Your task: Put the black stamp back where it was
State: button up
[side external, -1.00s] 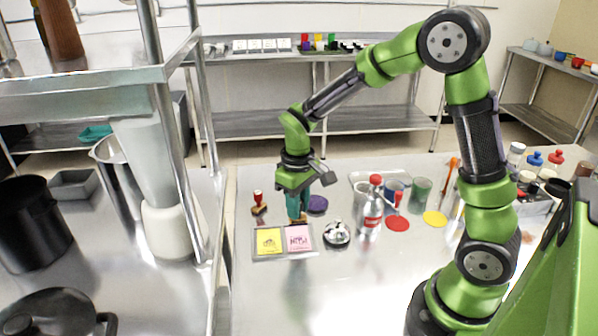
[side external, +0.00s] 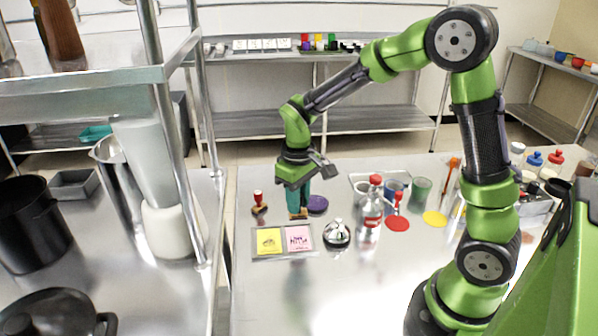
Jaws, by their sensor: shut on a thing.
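My gripper (side external: 298,208) has its teal fingers shut on a stamp whose wooden base (side external: 298,216) shows just below the fingertips. The fingers hide its handle, so I cannot see whether it is black. The stamp is upright behind the tray (side external: 258,259) that holds a yellow card (side external: 269,241) and a pink card (side external: 299,238). Both cards carry dark prints. I cannot tell if the stamp's base touches the table. A stamp with a red handle (side external: 258,198) stands to the left, and a purple disc (side external: 317,204) lies just right of the fingers.
A silver bell (side external: 336,234) stands right of the tray. Farther right are a red-capped bottle (side external: 371,210), a red disc (side external: 397,224), a yellow disc (side external: 435,219) and cups. Table space between the red-handled stamp and my gripper is clear, as is the front.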

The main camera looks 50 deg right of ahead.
jog(key=w+d+r, duration=0.2)
jog(key=w+d, duration=0.6)
jog(key=w, duration=0.2)
jog(key=f, duration=0.9)
jog(key=shift+w+a+f, duration=0.1)
jog(key=shift+a+f, duration=0.1)
jog(key=shift+a, duration=0.15)
jog(key=shift+f, duration=0.15)
jog(key=o, duration=0.8)
jog(key=shift+o, duration=0.2)
